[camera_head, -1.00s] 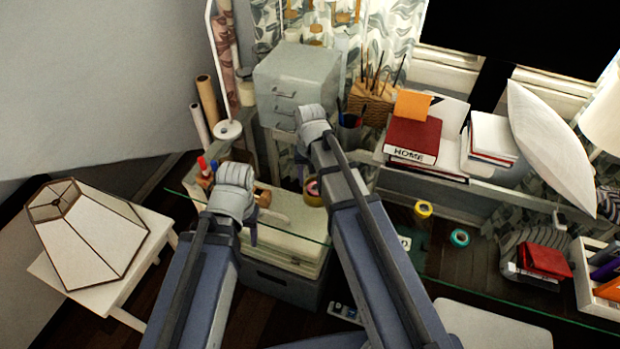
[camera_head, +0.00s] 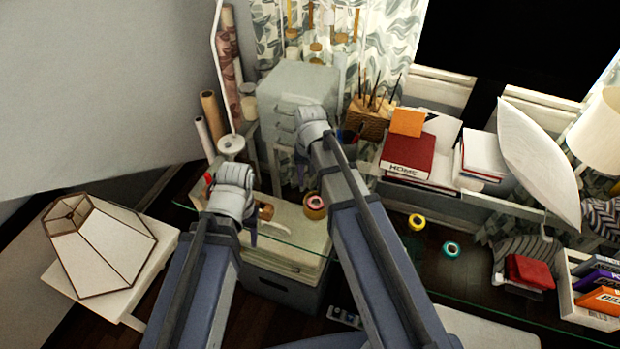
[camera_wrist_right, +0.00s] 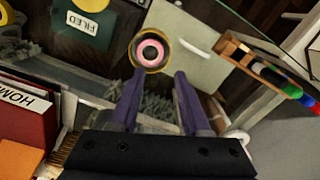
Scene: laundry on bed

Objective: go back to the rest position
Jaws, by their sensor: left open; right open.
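My left gripper (camera_head: 250,228) hangs at the end of the left arm in the head view. It is over the left part of the glass desk, and its fingers are mostly hidden behind the wrist. My right arm reaches further up and to the right in the head view, its wrist in front of the grey drawer box. In the right wrist view my right gripper (camera_wrist_right: 157,76) shows two purple fingers apart, with nothing between them. A pink-and-yellow tape roll (camera_wrist_right: 150,52) lies beyond the fingertips and also shows in the head view (camera_head: 315,206).
A lampshade (camera_head: 98,245) on a small white table stands at the left. The glass desk bears a yellow tape roll (camera_head: 416,222) and a teal tape roll (camera_head: 451,249). Red books (camera_head: 407,158), a white pillow (camera_head: 540,160) and a box of books (camera_head: 566,297) are at the right.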

